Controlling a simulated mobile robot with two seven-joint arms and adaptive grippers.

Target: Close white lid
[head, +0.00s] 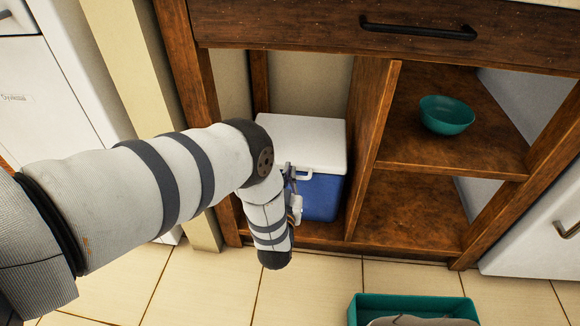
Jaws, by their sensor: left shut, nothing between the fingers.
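A blue cooler (324,198) with a white lid (302,139) stands in the lower left compartment of the wooden shelving. The lid lies over the cooler's top and looks down on the body; I cannot tell whether it is fully seated. A small white handle or latch (320,177) shows at its front. My left gripper (294,190) is shut and empty, close in front of the cooler's front face. The wrist partly hides the fingers and the cooler's left side. I cannot tell whether the fingers touch the cooler. My right gripper is not in view.
A wooden upright (372,150) stands right of the cooler. A teal bowl (446,114) sits on the right shelf. A drawer with a dark handle (418,28) is above. A teal bin (412,306) stands on the tiled floor at the front. The lower right compartment is empty.

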